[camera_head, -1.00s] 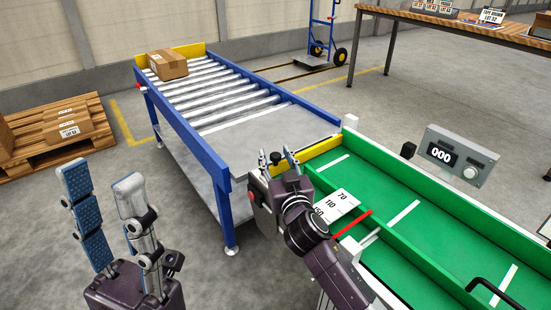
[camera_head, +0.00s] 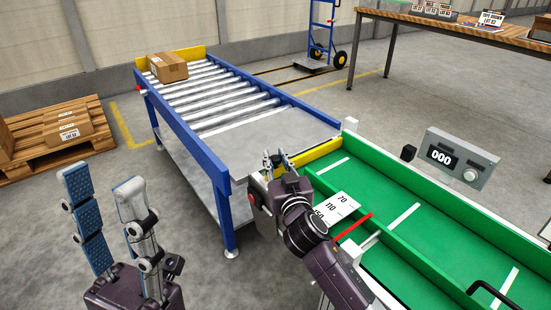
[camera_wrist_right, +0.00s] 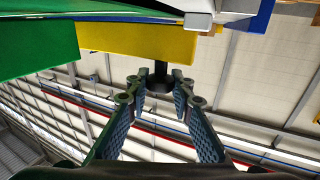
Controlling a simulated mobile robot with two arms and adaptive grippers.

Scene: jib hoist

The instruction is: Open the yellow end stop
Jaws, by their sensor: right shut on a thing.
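In the head view the gripper mostly hides the knob. My left gripper (camera_head: 100,195) is open and empty at the lower left, away from the conveyor, with its fingers pointing up.
A blue-framed roller table (camera_head: 225,115) carries a cardboard box (camera_head: 167,67) at its far end, against another yellow bar. A counter box (camera_head: 458,157) reading 000 stands at the green bed's far side. A pallet with boxes (camera_head: 68,131) is at the left.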

